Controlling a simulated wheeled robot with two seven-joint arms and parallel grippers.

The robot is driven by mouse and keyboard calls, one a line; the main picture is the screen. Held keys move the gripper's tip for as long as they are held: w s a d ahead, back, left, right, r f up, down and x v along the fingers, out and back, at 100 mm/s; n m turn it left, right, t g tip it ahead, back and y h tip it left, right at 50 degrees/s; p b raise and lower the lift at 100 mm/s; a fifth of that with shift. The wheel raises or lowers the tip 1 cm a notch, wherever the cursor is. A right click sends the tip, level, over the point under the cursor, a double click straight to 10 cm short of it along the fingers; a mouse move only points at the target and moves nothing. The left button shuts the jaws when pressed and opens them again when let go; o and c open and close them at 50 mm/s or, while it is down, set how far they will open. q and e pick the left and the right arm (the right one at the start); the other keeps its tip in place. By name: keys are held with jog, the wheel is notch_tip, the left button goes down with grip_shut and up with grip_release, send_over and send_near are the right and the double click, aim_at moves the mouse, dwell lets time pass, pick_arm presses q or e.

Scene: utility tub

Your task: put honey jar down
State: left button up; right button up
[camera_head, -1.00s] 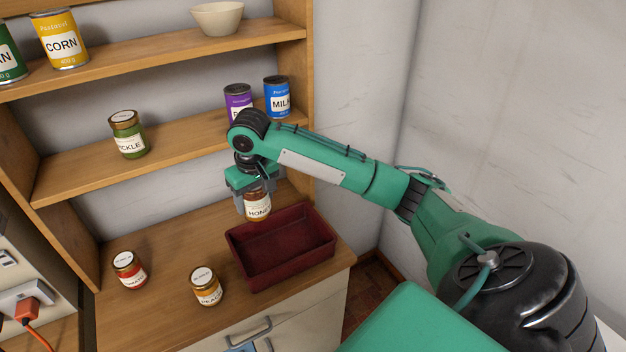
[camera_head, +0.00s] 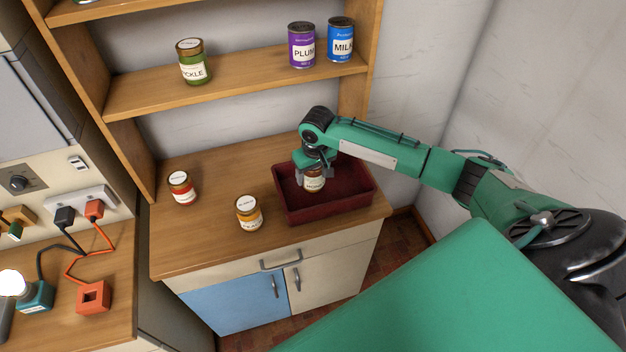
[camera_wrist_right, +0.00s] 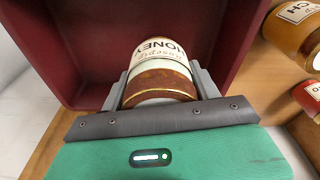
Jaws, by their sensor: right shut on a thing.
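The honey jar (camera_head: 314,184), with a cream label and brown contents, is at the dark red tub (camera_head: 334,207) on the wooden counter. My right gripper (camera_head: 314,176) is shut on it from above, with the jar upright between the fingers. In the right wrist view the jar (camera_wrist_right: 158,68) sits between the two grey fingers (camera_wrist_right: 158,84), with the tub's red walls (camera_wrist_right: 85,45) around it. Whether the jar's base touches the tub floor cannot be told. My left gripper is not in view.
A red-labelled jar (camera_head: 182,188) and a peach jar (camera_head: 249,213) stand on the counter left of the tub. A pickle jar (camera_head: 193,62), a plum can (camera_head: 301,45) and a milk can (camera_head: 340,40) stand on the shelf above. Counter between the jars is bare.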

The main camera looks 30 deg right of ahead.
aim_at(313, 181)
notch_tip(313, 181, down, 3)
jog(key=shift+f+p, duration=0.2)
jog(key=shift+p, duration=0.25)
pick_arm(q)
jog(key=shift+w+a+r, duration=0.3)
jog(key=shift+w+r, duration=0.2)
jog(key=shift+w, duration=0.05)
pick_arm(e)
jog(key=shift+f, duration=0.45)
jog(key=o, duration=1.3)
jog(key=shift+f, duration=0.15)
jog(key=shift+c, duration=0.2)
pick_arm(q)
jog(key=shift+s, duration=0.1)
pick_arm(e)
jog(key=shift+r, duration=0.5)
jog(key=r, duration=0.3)
jog(key=s+r+b, duration=0.1)
jog(key=r, duration=0.3)
jog(key=r+b, duration=0.1)
jog(key=r, duration=0.3)
jog(key=shift+s+r, duration=0.1)
jog(key=shift+s, duration=0.15)
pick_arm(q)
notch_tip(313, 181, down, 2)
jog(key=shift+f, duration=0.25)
